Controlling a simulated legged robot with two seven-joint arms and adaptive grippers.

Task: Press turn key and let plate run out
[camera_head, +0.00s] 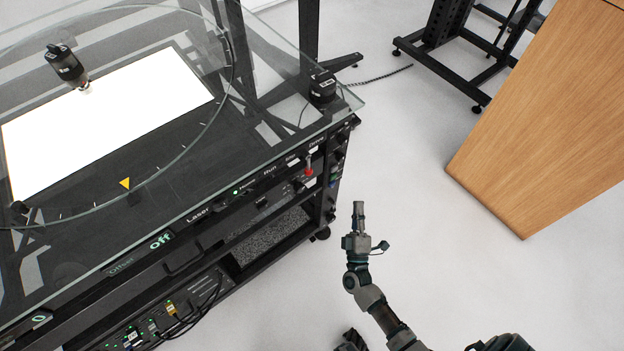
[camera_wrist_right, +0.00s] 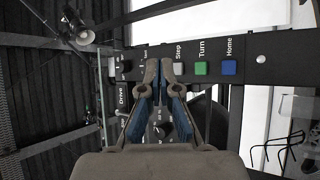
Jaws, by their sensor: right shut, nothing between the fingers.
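The turntable's round glass plate (camera_head: 215,108) lies on top of the black rack, with a yellow triangle marker (camera_head: 125,183) near its front rim. The green Turn key (camera_wrist_right: 201,68) sits on the black panel between a white Step key (camera_wrist_right: 180,67) and a blue Home key (camera_wrist_right: 229,67). My right gripper (camera_head: 358,208) is shut and empty, in front of the rack's right end, apart from it in the head view. In the right wrist view the shut fingertips (camera_wrist_right: 165,72) appear left of the green key. The left gripper is not in view.
A red-tipped switch (camera_head: 309,170) sticks out of the rack's front. A wooden table (camera_head: 550,120) stands to the right. The pale floor between rack and table is clear around my right gripper.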

